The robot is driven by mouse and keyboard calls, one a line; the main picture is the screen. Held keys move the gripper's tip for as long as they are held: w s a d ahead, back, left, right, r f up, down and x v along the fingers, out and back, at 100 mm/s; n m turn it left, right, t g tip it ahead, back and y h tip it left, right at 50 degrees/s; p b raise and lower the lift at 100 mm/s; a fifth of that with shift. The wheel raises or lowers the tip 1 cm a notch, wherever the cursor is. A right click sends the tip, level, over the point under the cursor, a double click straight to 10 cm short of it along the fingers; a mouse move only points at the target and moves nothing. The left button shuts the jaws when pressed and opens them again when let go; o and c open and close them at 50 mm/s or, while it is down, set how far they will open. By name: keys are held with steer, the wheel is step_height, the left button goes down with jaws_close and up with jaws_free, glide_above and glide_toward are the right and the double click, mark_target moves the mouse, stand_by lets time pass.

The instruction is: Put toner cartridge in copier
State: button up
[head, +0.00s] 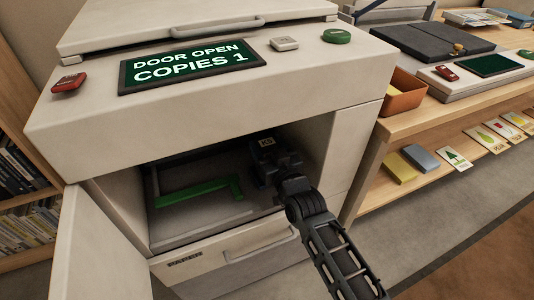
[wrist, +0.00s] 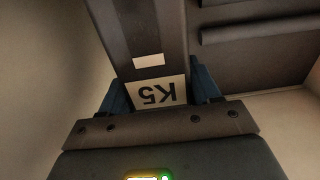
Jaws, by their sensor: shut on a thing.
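The copier (head: 190,115) stands with its front door (head: 98,250) swung open to the left. Its screen (head: 190,66) reads "DOOR OPEN COPIES 1". My gripper (head: 270,165) is inside the open bay, at its right side. It is shut on the dark toner cartridge, whose K5 label (head: 267,142) shows at the bay's upper right. In the wrist view the cartridge (wrist: 142,30) runs away from me between the blue fingertips (wrist: 155,92), its K5 label upside down. The far end of the cartridge is out of view, so I cannot tell whether it is seated.
A green lever or bar (head: 200,192) lies across the bay floor. A paper drawer (head: 225,247) is below. A red button (head: 68,83) and a green button (head: 337,36) sit on top. A wooden counter (head: 450,110) with an orange bin (head: 402,95) stands at right.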

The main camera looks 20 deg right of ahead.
steer(key=shift+f, duration=0.25)
steer(key=shift+f, duration=0.15)
steer(key=o, duration=1.3)
steer(key=shift+r, duration=0.3)
steer(key=s+p, duration=0.3)
steer(key=s, duration=0.9)
steer(key=shift+s+f, duration=0.1)
steer(key=shift+f, duration=0.05)
